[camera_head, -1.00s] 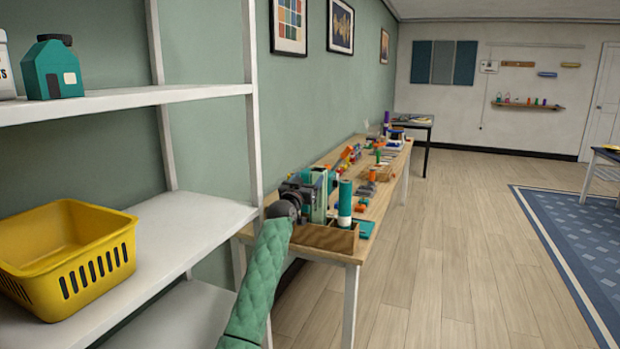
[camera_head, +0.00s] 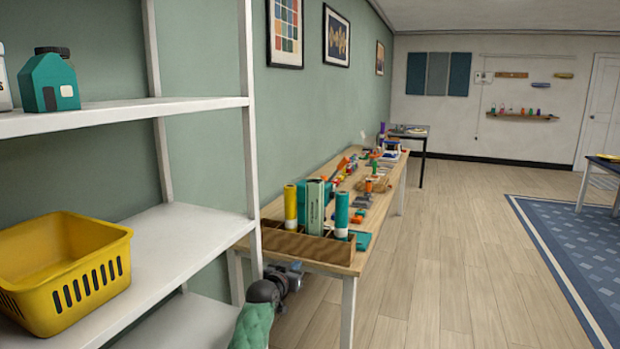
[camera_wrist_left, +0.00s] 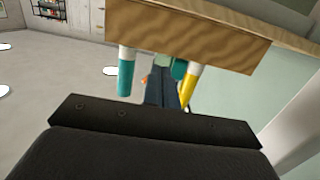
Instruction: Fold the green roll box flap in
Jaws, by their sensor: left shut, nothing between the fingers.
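The green roll box (camera_head: 316,207) is a tall, pale green carton standing upright in the wooden tray at the near end of the workbench. A yellow roll (camera_head: 290,207) stands left of it and a teal roll (camera_head: 341,215) right of it. The flap is too small to make out. My left gripper (camera_head: 294,273) is shut and empty, low beside the bench's near end, below the tray and apart from the box. In the left wrist view its fingers (camera_wrist_left: 166,92) point toward the rolls, which appear upside down. My right gripper is out of view.
The wooden tray (camera_head: 330,250) sits at the workbench's near edge, with many small items behind it. A white shelf (camera_head: 185,240) with a yellow basket (camera_head: 65,275) and a teal bottle (camera_head: 48,85) stands at left. The wood floor (camera_head: 450,270) at right is clear.

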